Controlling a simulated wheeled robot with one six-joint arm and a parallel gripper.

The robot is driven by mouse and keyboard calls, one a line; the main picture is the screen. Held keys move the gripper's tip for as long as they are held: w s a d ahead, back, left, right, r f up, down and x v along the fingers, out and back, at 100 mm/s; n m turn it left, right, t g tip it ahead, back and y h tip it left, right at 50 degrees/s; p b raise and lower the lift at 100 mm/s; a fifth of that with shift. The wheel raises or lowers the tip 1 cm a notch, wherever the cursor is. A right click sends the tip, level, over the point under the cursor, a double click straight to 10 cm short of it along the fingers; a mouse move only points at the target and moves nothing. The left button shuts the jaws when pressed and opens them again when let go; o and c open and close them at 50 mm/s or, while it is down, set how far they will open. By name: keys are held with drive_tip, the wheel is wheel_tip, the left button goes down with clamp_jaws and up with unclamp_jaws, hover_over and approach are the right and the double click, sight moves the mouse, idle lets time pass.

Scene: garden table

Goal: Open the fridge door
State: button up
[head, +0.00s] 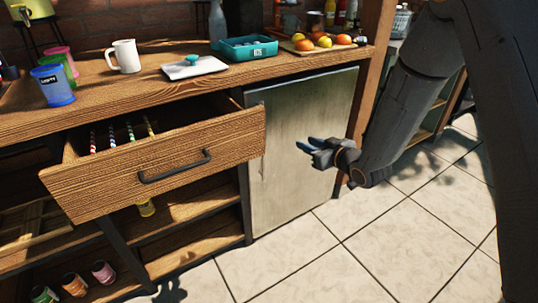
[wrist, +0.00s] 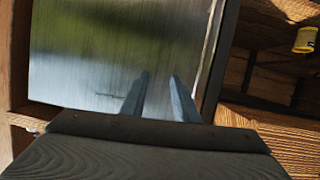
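The fridge door (head: 310,110) is a brushed steel panel under the counter, right of the open drawer. It looks shut, flush with the wooden frame. A thin vertical handle (head: 262,166) seems to run near its left edge, partly hard to make out. My gripper (head: 305,144) is in front of the door's right half, apart from the handle and holding nothing. In the wrist view the steel door (wrist: 105,45) fills the upper middle, and my two fingers (wrist: 160,75) point at it with a clear gap between them. Whether they touch it I cannot tell.
A wooden drawer (head: 160,165) stands pulled out left of the fridge, its right end near the door's left edge. The counter above holds a white jug (head: 124,56), a teal bin (head: 248,48) and a fruit board (head: 318,45). The tiled floor (head: 350,250) in front is clear.

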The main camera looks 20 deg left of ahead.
drive_tip(key=a+f+n+g+y+b, duration=0.1)
drive_tip(key=a+y, duration=0.4)
drive_tip(key=a, duration=0.9)
drive_tip(key=shift+w+a+f+n+b, duration=0.3)
drive_tip(key=shift+f+n+b, duration=0.4)
drive_tip(key=shift+f+b, duration=0.45)
drive_tip(key=shift+f, duration=0.1)
